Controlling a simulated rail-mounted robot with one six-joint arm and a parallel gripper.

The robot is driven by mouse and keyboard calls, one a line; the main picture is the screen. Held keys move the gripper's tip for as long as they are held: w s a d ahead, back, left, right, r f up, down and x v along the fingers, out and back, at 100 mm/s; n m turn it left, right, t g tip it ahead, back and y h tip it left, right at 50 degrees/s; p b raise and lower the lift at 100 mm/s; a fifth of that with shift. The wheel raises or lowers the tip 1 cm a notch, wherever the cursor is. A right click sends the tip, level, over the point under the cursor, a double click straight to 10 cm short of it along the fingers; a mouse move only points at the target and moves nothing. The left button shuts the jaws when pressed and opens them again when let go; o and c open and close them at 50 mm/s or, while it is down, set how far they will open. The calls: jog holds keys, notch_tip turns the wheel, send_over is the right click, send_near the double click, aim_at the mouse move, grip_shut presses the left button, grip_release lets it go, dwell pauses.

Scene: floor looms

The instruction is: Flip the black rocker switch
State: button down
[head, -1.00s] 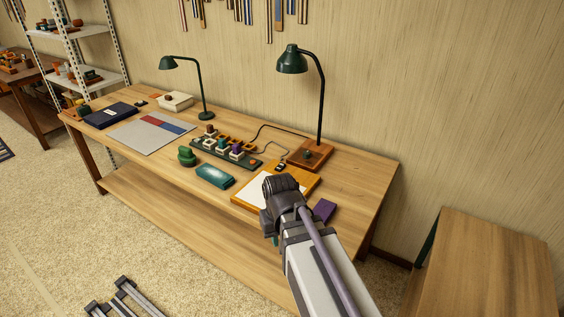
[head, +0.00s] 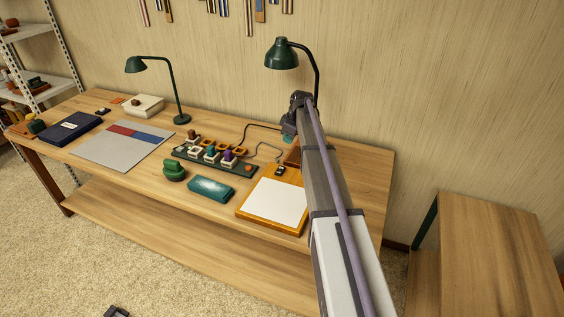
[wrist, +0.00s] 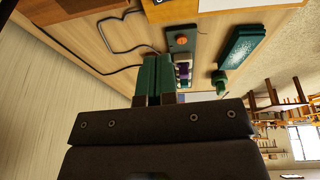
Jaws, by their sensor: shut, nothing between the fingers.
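I cannot make out a black rocker switch for certain in either view. A wooden base (head: 292,158) below the right green lamp is mostly hidden behind my arm in the head view; a reddish-brown corner of it seems to show in the wrist view (wrist: 70,8). My gripper (head: 289,138) is above the back of the bench, beside the lamp stem and over that base. In the wrist view its two green fingers (wrist: 156,75) are together, with nothing between them.
A dark strip (head: 214,160) with several coloured blocks and an orange button (head: 248,168) lies left of my gripper. A clipboard (head: 243,210), a teal case (head: 211,188) and a green rounded object (head: 174,170) lie in front. The right lamp (head: 282,54) stands close behind. Cables cross the bench.

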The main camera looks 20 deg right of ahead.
aim_at(281, 167)
jog(key=b+x, duration=0.9)
jog(key=d+b+x, duration=0.1)
jog(key=b+x, duration=0.3)
jog(key=x, duration=0.1)
jog(key=shift+s+f+b, duration=0.15)
jog(key=shift+s+b, duration=0.1)
jog(key=shift+b, duration=0.1)
